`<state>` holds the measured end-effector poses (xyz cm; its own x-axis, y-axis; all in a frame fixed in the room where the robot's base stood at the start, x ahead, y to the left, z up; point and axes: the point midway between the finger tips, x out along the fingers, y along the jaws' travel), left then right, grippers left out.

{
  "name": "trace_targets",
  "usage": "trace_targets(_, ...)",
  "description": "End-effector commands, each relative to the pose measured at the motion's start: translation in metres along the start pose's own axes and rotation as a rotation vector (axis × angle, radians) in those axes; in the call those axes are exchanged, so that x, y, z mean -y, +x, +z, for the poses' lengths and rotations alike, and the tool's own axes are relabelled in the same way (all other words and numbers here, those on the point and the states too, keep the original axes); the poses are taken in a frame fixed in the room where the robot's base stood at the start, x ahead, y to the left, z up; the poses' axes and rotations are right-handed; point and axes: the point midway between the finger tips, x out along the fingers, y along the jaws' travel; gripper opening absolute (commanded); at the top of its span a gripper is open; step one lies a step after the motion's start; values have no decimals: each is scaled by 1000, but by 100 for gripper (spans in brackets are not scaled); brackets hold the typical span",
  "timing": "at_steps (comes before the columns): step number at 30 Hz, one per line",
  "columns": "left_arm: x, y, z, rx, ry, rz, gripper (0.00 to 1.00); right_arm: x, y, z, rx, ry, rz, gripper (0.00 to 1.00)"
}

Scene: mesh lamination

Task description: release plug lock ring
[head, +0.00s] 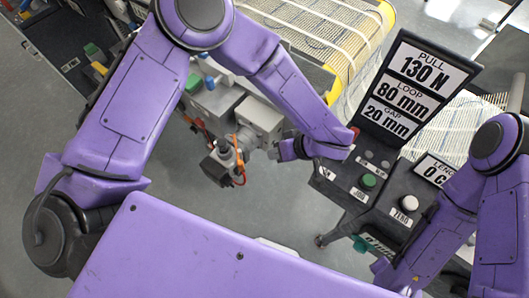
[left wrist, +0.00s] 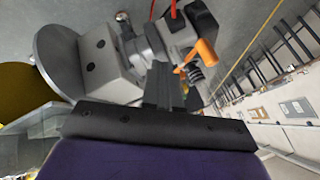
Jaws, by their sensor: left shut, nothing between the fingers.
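A grey plug assembly (head: 229,153) with orange parts and a black end (head: 217,171) juts from a pale grey housing (head: 260,118) in the head view. In the left wrist view, the grey housing block (left wrist: 104,66), the plug's rounded grey section (left wrist: 157,42) and an orange lever (left wrist: 204,52) show close up. I cannot tell which part is the lock ring. My left gripper (head: 275,153) is shut and empty, just right of the plug. Its dark fingers (left wrist: 165,88) overlap the plug's lower part in the wrist view; contact is unclear. My right gripper is outside the view.
A black console with buttons (head: 368,181) and an upright sign (head: 410,85) stand right of the left gripper. A mesh conveyor with yellow edges (head: 335,45) lies behind. Grey floor (head: 270,205) is open below the plug.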

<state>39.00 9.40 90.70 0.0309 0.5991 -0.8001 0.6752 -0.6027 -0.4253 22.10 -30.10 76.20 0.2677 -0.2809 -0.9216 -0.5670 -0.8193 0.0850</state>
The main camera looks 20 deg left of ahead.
Motion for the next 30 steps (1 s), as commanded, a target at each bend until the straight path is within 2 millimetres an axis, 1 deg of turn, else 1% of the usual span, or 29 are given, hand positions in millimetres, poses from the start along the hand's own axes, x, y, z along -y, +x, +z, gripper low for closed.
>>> trace_targets(1,-1,-8,1,-2,-4,1,0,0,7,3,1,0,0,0)
trace_targets(6,1,-45,1,1,-6,-3,0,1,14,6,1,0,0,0)
trace_targets(9,2,-60,1,1,-6,-3,0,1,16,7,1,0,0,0)
trace_targets(12,2,-70,1,1,-5,-4,0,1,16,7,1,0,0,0)
trace_targets(16,3,-74,1,2,-3,-6,0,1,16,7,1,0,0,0)
trace_targets(30,3,-74,1,1,-2,-5,0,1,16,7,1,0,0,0)
